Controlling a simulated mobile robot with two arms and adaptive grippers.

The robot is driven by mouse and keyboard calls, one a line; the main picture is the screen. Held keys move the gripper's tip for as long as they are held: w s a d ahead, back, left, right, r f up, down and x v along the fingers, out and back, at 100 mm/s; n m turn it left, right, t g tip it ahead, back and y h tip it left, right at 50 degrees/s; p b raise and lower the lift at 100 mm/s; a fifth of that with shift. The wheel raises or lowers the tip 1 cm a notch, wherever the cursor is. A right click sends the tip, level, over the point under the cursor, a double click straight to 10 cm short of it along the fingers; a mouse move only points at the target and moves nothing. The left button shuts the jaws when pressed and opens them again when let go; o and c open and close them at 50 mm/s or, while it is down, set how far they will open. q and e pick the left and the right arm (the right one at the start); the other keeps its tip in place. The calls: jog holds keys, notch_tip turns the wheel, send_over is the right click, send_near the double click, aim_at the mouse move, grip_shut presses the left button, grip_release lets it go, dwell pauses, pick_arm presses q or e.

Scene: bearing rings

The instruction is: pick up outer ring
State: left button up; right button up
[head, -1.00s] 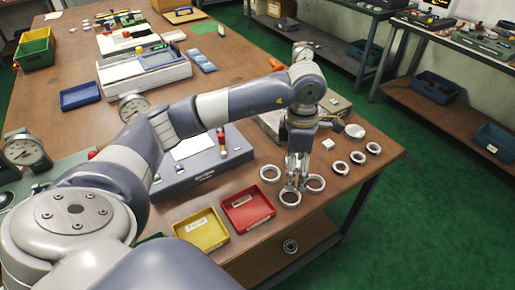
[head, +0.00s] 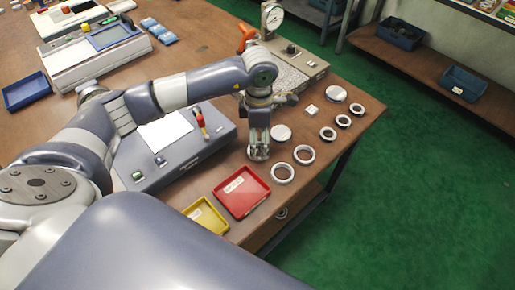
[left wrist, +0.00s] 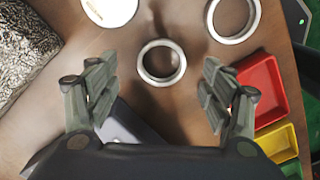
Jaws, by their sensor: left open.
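A pale metal ring (left wrist: 161,82) lies flat on the wooden table, centred between the fingers of my left gripper (left wrist: 160,92) in the left wrist view. The fingers are spread wide and hold nothing. In the head view my left gripper (head: 259,152) points down over the table and hides most of that ring. Two similar large rings lie beside it: one near the red tray (head: 282,181), also in the left wrist view (left wrist: 234,39), and one further right (head: 304,162). My right gripper is not in view.
A silver disc (head: 281,133) lies close behind the gripper. Red (head: 243,209) and yellow (head: 222,231) trays stand in front. A dial gauge stand (head: 272,17) is behind.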

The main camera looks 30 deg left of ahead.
aim_at(260, 149)
pick_arm(q)
jog(key=shift+d+f+p, duration=0.15)
jog(key=shift+f+p, duration=0.15)
jog(key=shift+f, duration=1.5)
jog(key=c, duration=1.2)
jog(key=shift+r, duration=0.1)
